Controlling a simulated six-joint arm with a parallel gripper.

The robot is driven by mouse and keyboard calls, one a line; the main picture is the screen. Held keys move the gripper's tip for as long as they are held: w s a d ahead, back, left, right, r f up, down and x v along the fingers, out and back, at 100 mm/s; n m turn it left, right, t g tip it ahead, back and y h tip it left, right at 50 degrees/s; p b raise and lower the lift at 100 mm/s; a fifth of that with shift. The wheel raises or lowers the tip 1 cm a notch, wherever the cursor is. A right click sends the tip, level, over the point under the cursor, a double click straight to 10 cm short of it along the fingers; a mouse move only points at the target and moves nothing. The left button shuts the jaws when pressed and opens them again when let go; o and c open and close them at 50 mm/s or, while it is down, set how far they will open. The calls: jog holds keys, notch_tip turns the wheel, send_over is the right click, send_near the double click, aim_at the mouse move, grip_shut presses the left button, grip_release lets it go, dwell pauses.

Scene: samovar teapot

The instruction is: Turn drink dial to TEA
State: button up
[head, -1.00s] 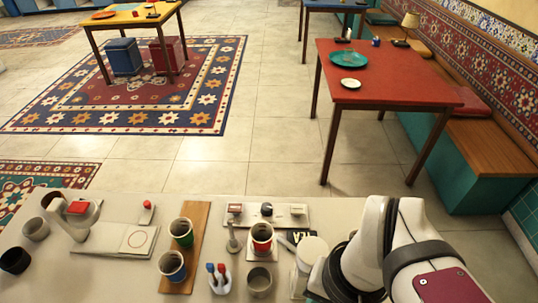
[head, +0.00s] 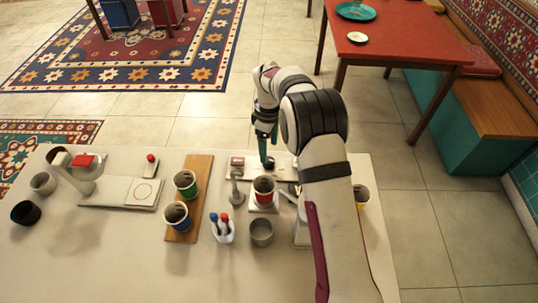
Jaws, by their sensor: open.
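The drink dial (head: 268,164) is a small dark round knob on a pale panel (head: 246,169) at the far side of the counter. My gripper (head: 266,153) has teal fingers that point down at the dial from above. The fingers are open. From this view I cannot tell whether they touch the dial or straddle it. The dial's pointing direction is too small to read. My arm covers the right part of the panel, and no TEA lettering is readable.
A red cup (head: 264,187) stands on a white base just in front of the panel. A grey cup (head: 262,232), a holder with pens (head: 222,229) and a wooden board (head: 187,231) with green and blue cups are nearby. The front left counter is clear.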

aim_at(269, 160)
notch_tip(269, 160, down, 5)
jog(key=shift+f, duration=0.2)
grip_shut()
dwell(0.4)
